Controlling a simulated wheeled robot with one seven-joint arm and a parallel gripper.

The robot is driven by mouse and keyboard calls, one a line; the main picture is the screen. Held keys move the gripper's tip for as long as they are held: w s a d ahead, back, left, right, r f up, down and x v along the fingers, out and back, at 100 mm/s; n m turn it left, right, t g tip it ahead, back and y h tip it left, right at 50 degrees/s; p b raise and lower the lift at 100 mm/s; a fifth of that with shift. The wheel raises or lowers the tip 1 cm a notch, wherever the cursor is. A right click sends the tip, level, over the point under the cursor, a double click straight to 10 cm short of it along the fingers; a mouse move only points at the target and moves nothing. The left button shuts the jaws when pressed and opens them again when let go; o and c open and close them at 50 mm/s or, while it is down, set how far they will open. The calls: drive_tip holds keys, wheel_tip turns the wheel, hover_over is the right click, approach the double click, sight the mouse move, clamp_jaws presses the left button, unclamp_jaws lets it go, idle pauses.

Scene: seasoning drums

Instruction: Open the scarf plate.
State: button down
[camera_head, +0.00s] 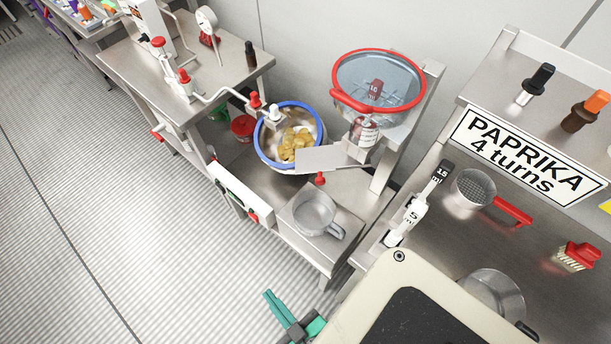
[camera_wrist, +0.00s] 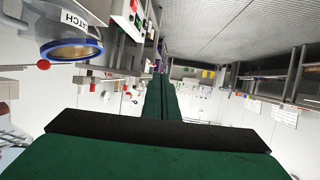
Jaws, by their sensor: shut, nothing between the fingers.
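The scarf plate is probably the flat grey metal plate (camera_head: 335,158) under the red-rimmed clear hopper (camera_head: 378,85); no label confirms this. The plate lies across the right side of a blue-rimmed drum (camera_head: 290,136) holding yellow chips. A small red knob (camera_head: 320,179) shows just below the plate. My gripper (camera_head: 268,296) is at the bottom of the head view, in front of the machine and well apart from the plate. Its green fingers (camera_wrist: 162,100) are together and empty in the wrist view. The blue-rimmed drum also shows at the upper left there (camera_wrist: 70,50).
A metal jug (camera_head: 315,214) stands on the lower shelf before the drum. A white control panel (camera_head: 242,194) faces the aisle. The right bench holds a sieve (camera_head: 474,190), a red brush (camera_head: 576,257) and a "PAPRIKA 4 turns" sign (camera_head: 525,150). The ribbed floor (camera_head: 120,220) at left is clear.

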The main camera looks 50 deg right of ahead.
drive_tip(key=s+a+r+n+y, duration=0.1)
drive_tip(key=a+r, duration=0.2)
drive_tip(key=a, duration=0.1)
drive_tip(key=w+a+f+n+g, duration=0.1)
drive_tip(key=w+f, duration=0.3)
drive_tip(key=f, duration=0.5)
drive_tip(key=m+g+h, duration=1)
drive_tip(key=g+h, duration=0.5)
drive_tip(key=g, duration=0.5)
approach(300, 172)
wheel_tip(300, 172, up, 5)
drive_tip(key=x, duration=0.6)
drive_tip(key=f+x, duration=0.1)
drive_tip(key=x, duration=0.3)
drive_tip(key=shift+a, duration=0.1)
drive_tip(key=shift+s+a+f, duration=0.15)
drive_tip(key=shift+s+f, duration=0.1)
drive_tip(key=shift+s, duration=0.3)
drive_tip(key=shift+s+a+f, duration=0.2)
drive_tip(key=shift+s+f, duration=0.1)
drive_tip(key=shift+s, duration=0.2)
drive_tip(key=shift+s+a+f, duration=0.15)
drive_tip(key=shift+s+f, duration=0.1)
drive_tip(key=shift+s, duration=0.3)
